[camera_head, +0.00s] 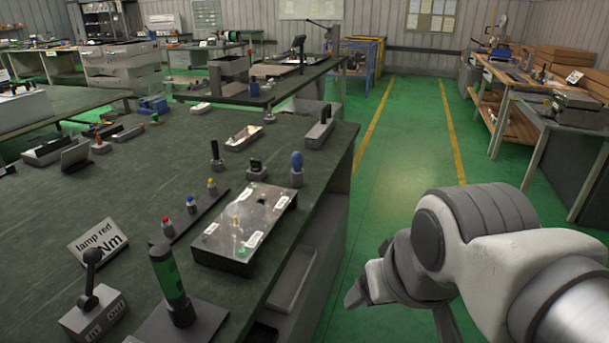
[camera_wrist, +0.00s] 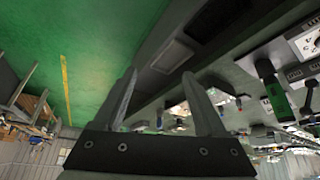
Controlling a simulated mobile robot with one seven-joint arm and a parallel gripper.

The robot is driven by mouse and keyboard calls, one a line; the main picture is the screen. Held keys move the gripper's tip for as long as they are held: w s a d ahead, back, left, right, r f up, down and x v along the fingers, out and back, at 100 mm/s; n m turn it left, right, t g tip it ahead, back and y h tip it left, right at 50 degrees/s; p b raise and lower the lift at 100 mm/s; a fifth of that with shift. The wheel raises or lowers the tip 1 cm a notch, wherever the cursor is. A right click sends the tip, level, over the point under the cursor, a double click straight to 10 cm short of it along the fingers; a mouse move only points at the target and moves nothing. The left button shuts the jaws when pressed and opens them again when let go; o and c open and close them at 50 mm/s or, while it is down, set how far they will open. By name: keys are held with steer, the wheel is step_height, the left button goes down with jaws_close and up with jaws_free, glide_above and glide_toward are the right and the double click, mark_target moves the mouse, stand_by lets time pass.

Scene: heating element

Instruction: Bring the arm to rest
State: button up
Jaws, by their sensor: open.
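My arm (camera_head: 470,245) reaches in from the lower right of the head view, over the green floor beside the workbench. It is bent, with its white and grey joints close to the camera. My gripper (camera_wrist: 159,75) shows in the wrist view with its two fingers apart. It is open, and nothing is between the fingers. The wrist view appears upside down, with the bench on the right and the floor at upper left. In the head view the fingers cannot be made out clearly.
The dark workbench (camera_head: 130,208) fills the left of the head view. A metal plate box (camera_head: 222,258), a green cylinder (camera_head: 168,270) and a lever box (camera_head: 93,315) stand near its right edge. The green floor aisle (camera_head: 400,135) is clear. Another bench (camera_head: 550,118) stands far right.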

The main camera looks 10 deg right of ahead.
step_height(320, 180, up, 12)
steer(key=p, duration=1.2)
steer(key=shift+r, duration=0.2)
steer(key=shift+r+p, duration=0.25)
steer(key=shift+p, duration=0.05)
steer(key=shift+c, duration=1.9)
steer(key=shift+d+f, duration=0.1)
steer(key=shift+d, duration=0.05)
